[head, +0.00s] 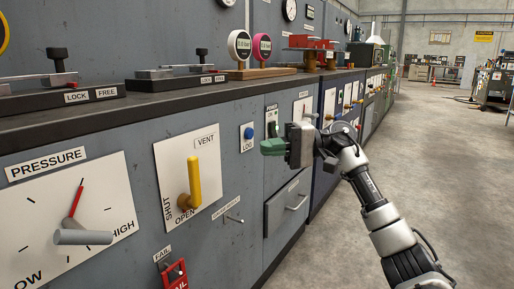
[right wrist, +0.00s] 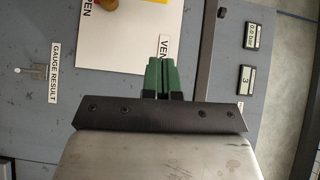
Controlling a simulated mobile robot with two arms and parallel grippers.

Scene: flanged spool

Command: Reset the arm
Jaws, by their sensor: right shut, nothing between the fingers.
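My right gripper (head: 265,147) has green fingers and is in the middle of the head view, in front of the grey cabinet face, just right of a blue button labelled LOG (head: 248,132). In the right wrist view its fingers (right wrist: 161,66) are together with nothing between them. The cabinet panel with the VENT label lies beyond them; whether the fingertips touch anything is unclear. My right arm reaches in from the lower right. My left gripper is out of view.
A white panel carries a yellow vent lever (head: 191,183). A pressure dial (head: 75,215) is at the left. A drawer (head: 288,203) sits below my right gripper. Clamps, round gauges and red equipment (head: 311,43) stand on the dark counter (head: 110,103). The concrete floor (head: 440,150) at right is open.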

